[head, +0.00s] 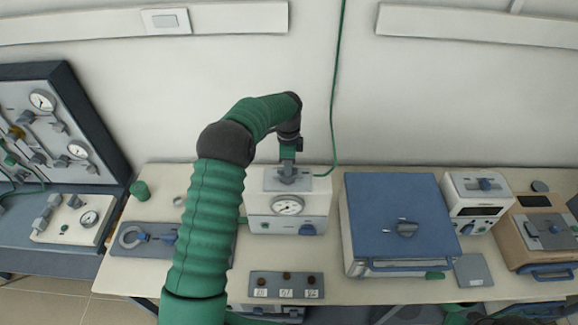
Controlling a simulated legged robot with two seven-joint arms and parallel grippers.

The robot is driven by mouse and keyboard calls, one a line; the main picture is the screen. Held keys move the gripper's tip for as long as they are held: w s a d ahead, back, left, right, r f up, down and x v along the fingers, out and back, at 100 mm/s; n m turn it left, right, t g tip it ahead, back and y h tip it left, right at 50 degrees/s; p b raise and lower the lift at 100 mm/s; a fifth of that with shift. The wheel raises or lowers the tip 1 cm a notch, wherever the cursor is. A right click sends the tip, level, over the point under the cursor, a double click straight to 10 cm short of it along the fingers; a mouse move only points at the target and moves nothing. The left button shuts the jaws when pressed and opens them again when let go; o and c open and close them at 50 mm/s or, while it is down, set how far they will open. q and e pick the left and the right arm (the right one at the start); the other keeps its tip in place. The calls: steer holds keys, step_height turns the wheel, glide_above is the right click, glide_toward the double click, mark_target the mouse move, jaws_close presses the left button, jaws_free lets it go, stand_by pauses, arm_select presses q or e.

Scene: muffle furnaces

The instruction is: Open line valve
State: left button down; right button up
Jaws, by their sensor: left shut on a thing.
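A white box (258,222) with a round dial gauge (287,206) on its front stands at the middle of the table. A grey plate with a small grey valve handle (286,178) is on its top. My left arm reaches over from below, and my left gripper (287,166) points down onto this handle. The gripper is shut on the handle, though its fingers are small and partly hidden by the wrist. The handle's exact turn angle is hard to tell. My right gripper is not in view.
A blue-topped furnace (385,205) stands right of the white box. A grey block with several dark knobs (287,285) lies in front. A green hose (335,110) runs down the wall behind my gripper. A gauge panel (55,115) stands at the left.

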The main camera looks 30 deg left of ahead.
arm_select(q)
steer(key=shift+w+a+r, duration=0.15)
steer(key=shift+a+r, duration=0.05)
steer(key=shift+r, duration=0.05)
steer(key=c, duration=1.6)
jaws_free()
steer(key=shift+o, duration=0.8)
steer(key=shift+f, duration=0.15)
step_height(320, 180, up, 8)
steer(key=b, duration=0.2)
steer(key=shift+f+b, duration=0.1)
steer(key=shift+b, duration=0.3)
step_height(320, 180, up, 9)
